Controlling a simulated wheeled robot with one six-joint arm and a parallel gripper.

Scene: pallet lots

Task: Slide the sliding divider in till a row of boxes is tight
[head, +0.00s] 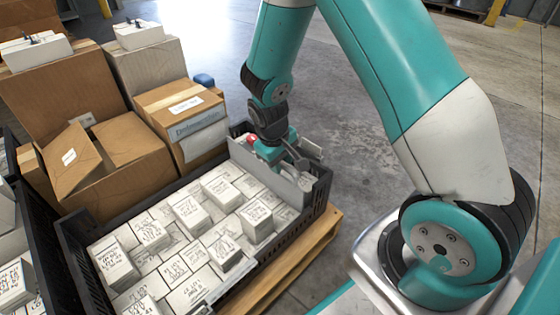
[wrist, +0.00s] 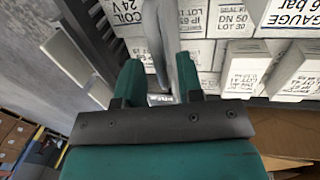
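The sliding divider (head: 268,178) is a grey upright plate across the far right part of a black crate (head: 318,190). Rows of white labelled boxes (head: 190,212) fill the crate on its near left side, some standing higher than others. My gripper (head: 278,158) is down at the divider's top edge. In the wrist view the two teal fingers of my gripper (wrist: 160,82) stand apart, with the divider (wrist: 184,68) between them, close to the right finger. A gap shows on the left. In the head view my arm's end hides part of the divider.
The crate sits on a wooden pallet (head: 262,288). Brown cartons (head: 180,118), one with open flaps, stand behind it at the left. A pale object (head: 308,149) is at the crate's far corner.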

